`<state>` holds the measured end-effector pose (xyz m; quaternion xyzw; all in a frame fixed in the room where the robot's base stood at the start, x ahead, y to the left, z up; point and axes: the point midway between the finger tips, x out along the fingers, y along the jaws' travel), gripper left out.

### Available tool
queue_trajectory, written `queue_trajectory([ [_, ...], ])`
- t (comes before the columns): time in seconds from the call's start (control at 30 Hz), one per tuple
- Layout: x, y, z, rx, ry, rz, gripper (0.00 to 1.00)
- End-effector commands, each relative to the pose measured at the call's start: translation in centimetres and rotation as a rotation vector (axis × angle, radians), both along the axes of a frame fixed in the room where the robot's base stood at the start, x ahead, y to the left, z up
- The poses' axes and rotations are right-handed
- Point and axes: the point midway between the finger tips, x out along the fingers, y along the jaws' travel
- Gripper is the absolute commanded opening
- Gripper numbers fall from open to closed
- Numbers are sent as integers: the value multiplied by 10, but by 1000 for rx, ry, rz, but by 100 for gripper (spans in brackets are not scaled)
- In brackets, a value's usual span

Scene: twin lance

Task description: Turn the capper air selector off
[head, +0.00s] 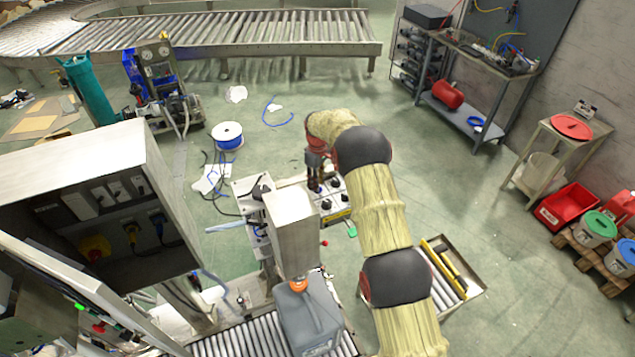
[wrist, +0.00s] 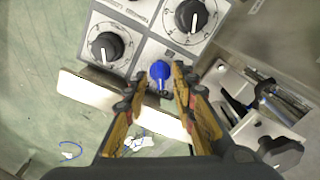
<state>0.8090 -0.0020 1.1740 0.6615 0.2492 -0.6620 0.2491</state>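A grey control panel carries a small blue selector knob (wrist: 160,70) and larger black dial knobs, one on the left (wrist: 106,46) and one above right (wrist: 190,15), in the wrist view. The blue knob has a pale pointer mark. I cannot read a label that names the capper air selector. My gripper (wrist: 157,80) is open, with a fingertip on either side of the blue knob in the picture. I cannot tell whether they touch it. In the head view my gripper (head: 316,184) hangs over the panel (head: 336,209), and the blue knob is hidden there.
A metal box column (head: 291,225) stands just left of my gripper in the head view, above a grey jug (head: 307,318) on rollers. A pale bar (wrist: 85,90) runs along the panel edge in the wrist view. Open floor lies behind the panel.

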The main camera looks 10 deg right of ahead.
Motion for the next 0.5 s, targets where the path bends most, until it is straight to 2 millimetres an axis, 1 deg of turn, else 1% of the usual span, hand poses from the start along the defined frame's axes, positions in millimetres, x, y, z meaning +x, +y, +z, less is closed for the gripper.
queue_trajectory([
  [0.17,0,0,-9,0,0,0,26],
  [0.4,0,0,-10,0,0,0,26],
  [0.5,0,0,-10,0,0,0,21],
])
